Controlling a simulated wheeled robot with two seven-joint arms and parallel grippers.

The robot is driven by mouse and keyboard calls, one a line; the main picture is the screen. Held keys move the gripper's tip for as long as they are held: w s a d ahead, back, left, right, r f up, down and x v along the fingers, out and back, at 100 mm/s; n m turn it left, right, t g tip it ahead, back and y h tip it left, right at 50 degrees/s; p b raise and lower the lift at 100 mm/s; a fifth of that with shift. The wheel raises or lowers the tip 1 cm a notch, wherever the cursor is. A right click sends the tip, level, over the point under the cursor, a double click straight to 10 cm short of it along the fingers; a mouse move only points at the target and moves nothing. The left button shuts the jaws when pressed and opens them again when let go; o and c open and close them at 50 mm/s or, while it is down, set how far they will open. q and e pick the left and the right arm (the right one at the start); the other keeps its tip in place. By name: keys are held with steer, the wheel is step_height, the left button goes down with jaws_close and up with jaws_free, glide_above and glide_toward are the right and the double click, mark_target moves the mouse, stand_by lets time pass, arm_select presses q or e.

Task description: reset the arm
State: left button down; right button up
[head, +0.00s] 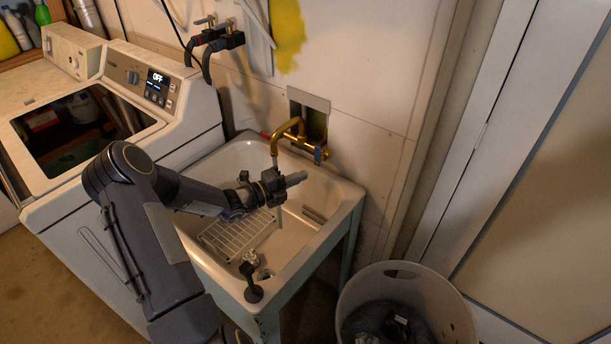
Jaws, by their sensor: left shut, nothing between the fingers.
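My left arm comes in from the lower left and bends toward the sink. My left gripper (294,179) is shut and empty, above the white utility sink (343,196) and pointing right. It is in front of and below the brass faucet (289,127) on the back wall. A thin pale stream of water seems to fall from the spout, passing close to the gripper; I cannot tell whether it touches it. My right gripper is not in view.
A wire rack (236,236) lies in the basin. A dark-handled fitting (253,277) stands at the sink's front. A white washer (190,118) is at the left. A pale laundry basket (437,291) with dark cloth stands at the lower right. A wall closes off the back.

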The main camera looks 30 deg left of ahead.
arm_select(q)
steer(key=shift+d, duration=0.1)
stand_by(0.4)
steer(key=s+d+r+m+g+h, duration=0.2)
steer(key=s+d+r+m+g, duration=0.2)
steer(key=s+d+r+m, duration=0.5)
steer(key=s+d+r+m+g+h, duration=0.15)
steer(key=d+m+g, duration=0.45)
steer(key=m, duration=0.6)
steer(key=s+r+m+y, duration=0.2)
steer(key=s+m+y, duration=0.5)
steer(key=s+m, duration=1.5)
steer(key=m, duration=0.3)
steer(key=shift+d+y, duration=0.3)
steer(key=shift+y, duration=0.05)
steer(key=shift+a, duration=0.1)
